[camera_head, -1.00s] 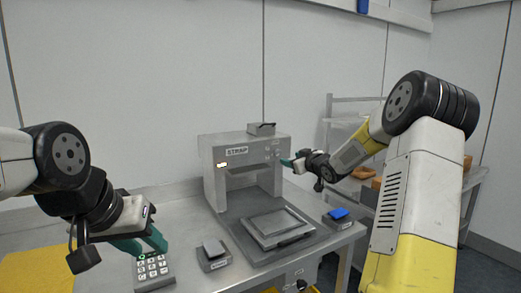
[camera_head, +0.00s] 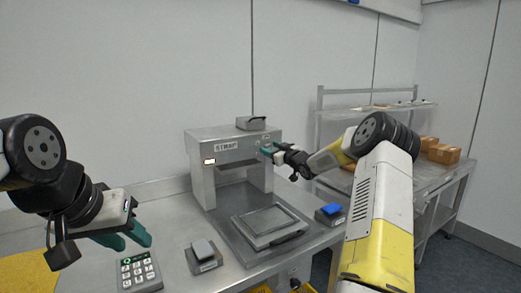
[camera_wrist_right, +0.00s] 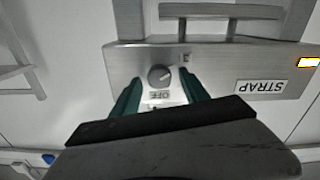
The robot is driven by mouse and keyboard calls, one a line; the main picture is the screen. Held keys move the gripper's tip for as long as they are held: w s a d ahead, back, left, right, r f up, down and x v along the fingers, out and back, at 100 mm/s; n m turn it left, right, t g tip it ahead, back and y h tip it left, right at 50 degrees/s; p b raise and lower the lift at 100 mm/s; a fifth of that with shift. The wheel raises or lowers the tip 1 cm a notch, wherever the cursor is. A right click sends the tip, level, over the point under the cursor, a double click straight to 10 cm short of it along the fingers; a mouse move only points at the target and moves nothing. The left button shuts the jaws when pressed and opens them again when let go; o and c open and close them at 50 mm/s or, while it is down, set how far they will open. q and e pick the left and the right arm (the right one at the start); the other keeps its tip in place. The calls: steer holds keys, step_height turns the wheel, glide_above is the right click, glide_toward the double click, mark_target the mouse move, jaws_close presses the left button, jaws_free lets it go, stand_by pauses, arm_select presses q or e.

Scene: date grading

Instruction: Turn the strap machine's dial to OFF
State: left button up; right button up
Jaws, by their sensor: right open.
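The strap machine (camera_head: 215,160) is a grey steel arch on the table, with a STRAP label and a small lit display on its front. Its round grey dial (camera_wrist_right: 159,76) shows in the right wrist view, with an OFF mark beside it. My right gripper (camera_wrist_right: 160,92) is open, its green fingers on either side of the dial; I cannot tell whether they touch it. In the head view my right gripper (camera_head: 268,148) is at the machine's upper right front and hides the dial. My left gripper (camera_head: 135,238) hangs over the table at left, its green fingers apart.
A keypad (camera_head: 138,272) lies below my left gripper. A grey pad (camera_head: 203,252) and a blue-topped pad (camera_head: 330,213) flank the machine's base plate (camera_head: 240,243). A rack with cardboard boxes (camera_head: 443,153) stands at right. A yellow mat (camera_head: 28,275) lies at left.

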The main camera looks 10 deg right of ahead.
jaws_close()
